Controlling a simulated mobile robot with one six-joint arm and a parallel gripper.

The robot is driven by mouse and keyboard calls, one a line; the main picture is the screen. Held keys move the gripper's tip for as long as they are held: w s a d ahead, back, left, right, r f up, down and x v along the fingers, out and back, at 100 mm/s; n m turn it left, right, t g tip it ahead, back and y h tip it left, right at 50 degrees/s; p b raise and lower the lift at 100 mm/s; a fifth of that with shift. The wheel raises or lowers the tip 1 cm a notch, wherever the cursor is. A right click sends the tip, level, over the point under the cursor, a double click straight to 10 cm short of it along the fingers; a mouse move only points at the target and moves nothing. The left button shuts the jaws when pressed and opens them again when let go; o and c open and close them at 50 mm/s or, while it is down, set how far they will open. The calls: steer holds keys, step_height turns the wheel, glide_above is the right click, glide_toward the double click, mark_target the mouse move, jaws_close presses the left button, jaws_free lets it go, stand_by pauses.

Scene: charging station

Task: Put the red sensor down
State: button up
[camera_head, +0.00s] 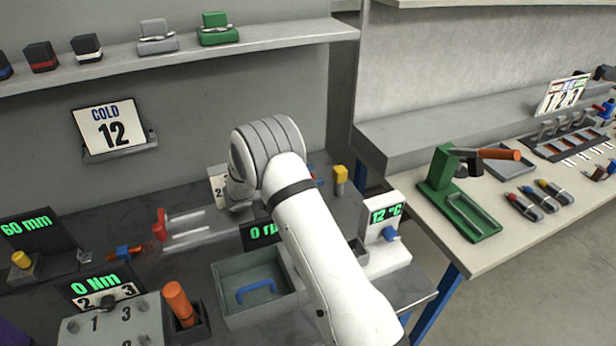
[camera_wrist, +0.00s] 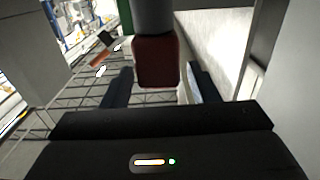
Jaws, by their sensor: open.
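In the wrist view, my gripper (camera_wrist: 160,90) is open, with one dark finger on each side of a dark red block (camera_wrist: 157,62). The block sits under a grey part and looks like the red sensor, but I cannot be sure. A gap shows between the block and the left finger; contact on the right is hard to tell. In the head view my arm's wrist hides the gripper and whatever is at it.
On the wall shelf (camera_head: 280,35) stand a red-banded black box (camera_head: 41,57), a grey device (camera_head: 157,36) and a green device (camera_head: 217,29). The bench below holds a grey drawer (camera_head: 245,312) with a blue handle, an orange-handled tool (camera_head: 180,303) and a temperature display (camera_head: 384,215).

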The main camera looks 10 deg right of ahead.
steer(key=shift+r, duration=0.1)
steer(key=shift+r+p, duration=0.4)
steer(key=shift+r, duration=0.05)
steer(key=shift+a, duration=0.35)
steer(key=s+a+b, duration=0.2)
steer(key=a, duration=0.9)
steer(key=shift+s, duration=0.2)
steer(key=shift+r, duration=0.15)
